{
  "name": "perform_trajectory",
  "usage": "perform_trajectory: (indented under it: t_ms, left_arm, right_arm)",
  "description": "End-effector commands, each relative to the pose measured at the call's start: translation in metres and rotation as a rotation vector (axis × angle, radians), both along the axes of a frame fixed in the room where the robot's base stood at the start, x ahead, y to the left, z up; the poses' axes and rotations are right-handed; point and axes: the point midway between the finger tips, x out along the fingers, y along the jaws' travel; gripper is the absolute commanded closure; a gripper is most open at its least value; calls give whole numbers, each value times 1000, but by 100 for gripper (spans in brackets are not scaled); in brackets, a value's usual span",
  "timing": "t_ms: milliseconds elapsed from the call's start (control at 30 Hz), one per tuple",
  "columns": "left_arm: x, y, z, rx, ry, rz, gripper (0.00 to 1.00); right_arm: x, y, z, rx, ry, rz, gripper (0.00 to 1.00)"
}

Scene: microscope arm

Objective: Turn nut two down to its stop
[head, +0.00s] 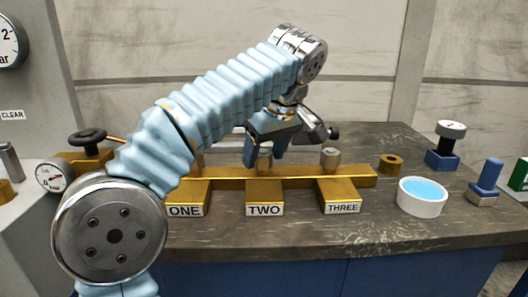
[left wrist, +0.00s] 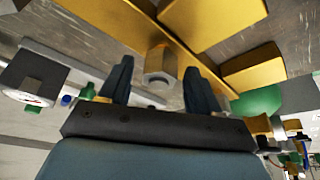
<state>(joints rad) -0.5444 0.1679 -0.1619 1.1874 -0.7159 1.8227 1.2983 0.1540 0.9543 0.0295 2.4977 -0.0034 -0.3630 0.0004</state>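Nut two (head: 264,162), a grey hex nut, stands on the brass bar (head: 306,183) behind the block labelled TWO (head: 264,210). My left gripper (head: 266,151) points down over it, with its dark blue fingers apart. In the left wrist view nut two (left wrist: 160,64) lies between the two open fingers, with a gap on each side. Nut three (head: 330,157) stands further right on the bar, behind the block labelled THREE (head: 340,208). Nut one is mostly hidden behind my left arm, above the block labelled ONE (head: 186,211). My right gripper is not in view.
A small gauge (head: 55,176) and black handwheel (head: 87,137) are at left. The front right bench top is clear.

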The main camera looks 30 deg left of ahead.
Motion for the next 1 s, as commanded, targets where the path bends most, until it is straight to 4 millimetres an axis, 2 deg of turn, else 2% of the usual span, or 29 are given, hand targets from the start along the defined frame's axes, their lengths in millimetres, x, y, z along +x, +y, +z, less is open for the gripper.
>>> perform_trajectory:
  t_ms: [33, 333, 667, 1000]
  left_arm:
    - [0, 0, 0, 0, 0, 0, 45]
    - [0, 0, 0, 0, 0, 0, 91]
    - [-1, 1, 0, -1, 1, -45, 92]
    - [-3, 3, 1, -1, -1, -277, 92]
  right_arm:
    - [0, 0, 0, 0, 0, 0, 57]
    - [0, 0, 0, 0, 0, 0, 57]
    - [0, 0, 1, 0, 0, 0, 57]
    - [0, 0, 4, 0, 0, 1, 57]
